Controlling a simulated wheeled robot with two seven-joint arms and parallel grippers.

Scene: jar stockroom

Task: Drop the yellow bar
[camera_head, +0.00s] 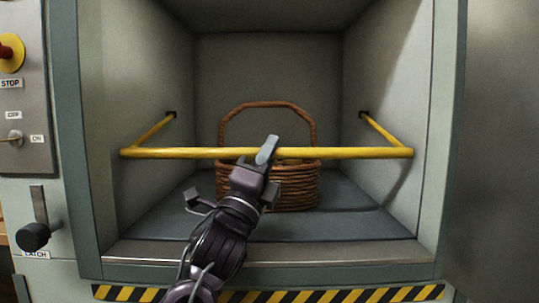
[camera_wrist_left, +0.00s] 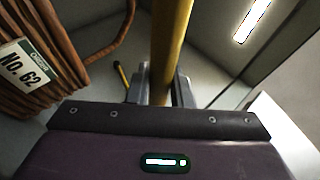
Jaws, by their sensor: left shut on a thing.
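The yellow bar (camera_head: 350,153) runs level across the front of the open compartment, with side arms going back to pivots on both side walls. It also shows in the left wrist view (camera_wrist_left: 170,50), passing between the fingers. My left gripper (camera_head: 267,152) is shut on the bar near its middle; its fingers show on both sides of the bar in the left wrist view (camera_wrist_left: 160,88). My right gripper is in neither view.
A wicker basket (camera_head: 295,188) with a tall handle stands behind the bar; its tag reads "No. 62" (camera_wrist_left: 24,66). Striped edging (camera_head: 330,295) runs below the sill.

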